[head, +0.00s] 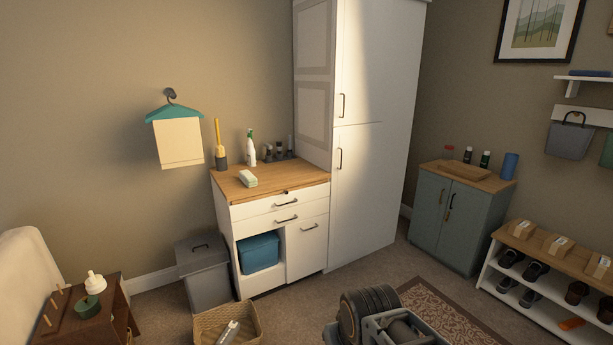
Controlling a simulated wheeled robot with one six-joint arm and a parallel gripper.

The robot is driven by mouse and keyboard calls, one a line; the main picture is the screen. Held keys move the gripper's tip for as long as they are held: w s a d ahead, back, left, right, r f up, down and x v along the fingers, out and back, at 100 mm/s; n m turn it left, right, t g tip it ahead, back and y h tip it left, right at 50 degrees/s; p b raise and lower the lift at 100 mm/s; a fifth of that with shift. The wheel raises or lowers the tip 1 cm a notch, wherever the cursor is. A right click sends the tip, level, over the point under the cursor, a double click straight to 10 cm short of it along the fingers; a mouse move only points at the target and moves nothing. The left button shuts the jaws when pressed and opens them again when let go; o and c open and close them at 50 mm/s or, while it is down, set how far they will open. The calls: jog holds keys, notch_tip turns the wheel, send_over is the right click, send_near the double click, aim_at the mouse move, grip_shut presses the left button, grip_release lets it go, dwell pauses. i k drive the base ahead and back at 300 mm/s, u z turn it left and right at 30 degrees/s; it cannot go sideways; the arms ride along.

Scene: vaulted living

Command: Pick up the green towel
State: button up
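A strip of something green (607,150) hangs at the right picture edge, mostly cut off. Part of my own arm shows at the bottom, well short of the cabinet. My gripper's fingers do not show.
A brush in a holder (220,150), a spray bottle (251,147) and a tray of small bottles stand behind the stack. A grey bin (204,270) and a wicker basket (228,321) stand on the floor before the cabinet. A shoe bench (545,250) is at right.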

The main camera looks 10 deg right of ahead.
aim_at(248, 178)
jog(key=z, duration=0.5)
jog(key=i, duration=3.75)
jog(key=u, duration=4.1)
